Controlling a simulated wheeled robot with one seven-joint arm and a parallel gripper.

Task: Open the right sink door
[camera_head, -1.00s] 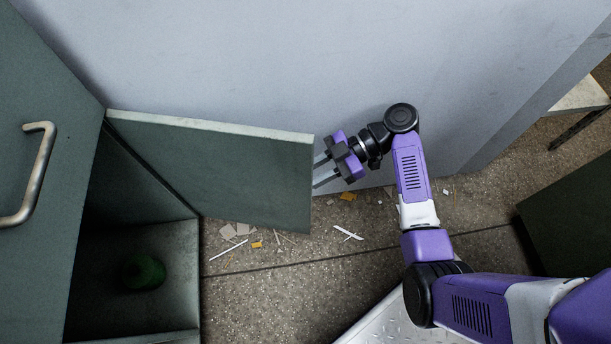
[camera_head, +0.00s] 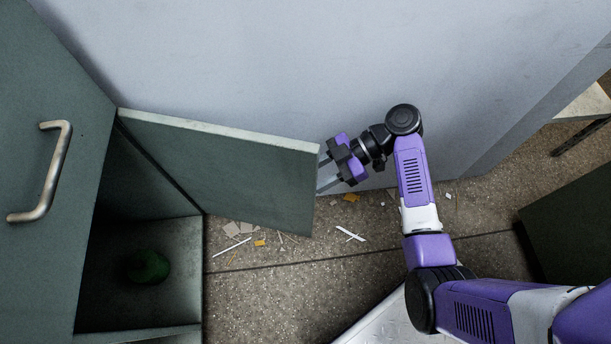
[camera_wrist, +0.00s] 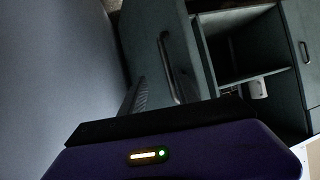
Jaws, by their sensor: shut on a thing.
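The right sink door (camera_head: 220,170) is a dark green panel standing wide open, swung out from the cabinet towards the grey wall. Its inner face shows in the head view. My gripper (camera_head: 328,172) is at the door's free edge, with its fingertips partly hidden behind the panel. In the dark wrist view the door (camera_wrist: 150,25) shows its curved handle (camera_wrist: 166,60), which runs down between my fingers. My gripper (camera_wrist: 160,92) is shut on this handle; the exact contact is hard to see.
The cabinet's other door (camera_head: 30,240) has a metal handle (camera_head: 45,170). A green round object (camera_head: 148,267) sits inside the open compartment. A grey wall (camera_head: 280,60) is close behind the door. Scraps (camera_head: 240,232) litter the floor. A dark green block (camera_head: 575,225) stands at right.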

